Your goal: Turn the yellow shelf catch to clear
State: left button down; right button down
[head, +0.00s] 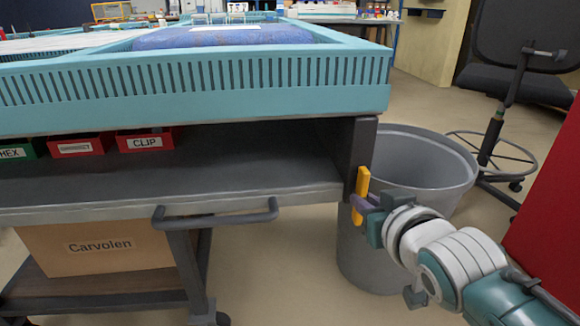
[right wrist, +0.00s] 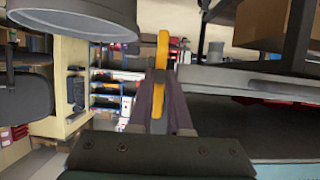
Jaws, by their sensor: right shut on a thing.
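The yellow shelf catch (head: 362,187) is a narrow bar standing upright at the right front corner of the cart's shelf, beside the dark post (head: 358,150). My right gripper (head: 363,203) comes in from the right and is shut on the catch's lower part. In the right wrist view the catch (right wrist: 161,50) sticks out from between the fingers of my right gripper (right wrist: 159,100). The fingers hide part of it and its pivot cannot be made out. My left gripper is in neither view.
The shelf (head: 260,185) holds small labelled boxes, among them a red CLIP box (head: 147,142), at the left. A grey bin (head: 425,160) stands right behind my right gripper. A handle bar (head: 215,218) juts from the shelf front. A red panel (head: 548,205) is at the far right.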

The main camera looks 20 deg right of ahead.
jog(key=c, duration=0.9)
grip_release()
jog(key=shift+o, duration=0.2)
jog(key=shift+r, duration=0.1)
jog(key=p+v, duration=0.5)
jog(key=v, duration=0.5)
jog(key=s+a+r+n+g+y+p, duration=0.1)
jog(key=s+a+r+n+g+p, duration=0.15)
jog(key=s+r+p, duration=0.7)
jog(key=s+a+r+n+g+y+p, duration=0.15)
jog(key=r+g+p, duration=0.25)
jog(key=r+p, duration=1.2)
jog(key=s+a+r+n+g+y+p, duration=0.1)
jog(key=s+a+r+g+p, duration=0.15)
jog(key=s+r+p, duration=0.7)
jog(key=w+r+p, duration=0.3)
jog(key=r+p, duration=3.1)
jog(key=r, duration=0.2)
jog(key=shift+r, duration=0.35)
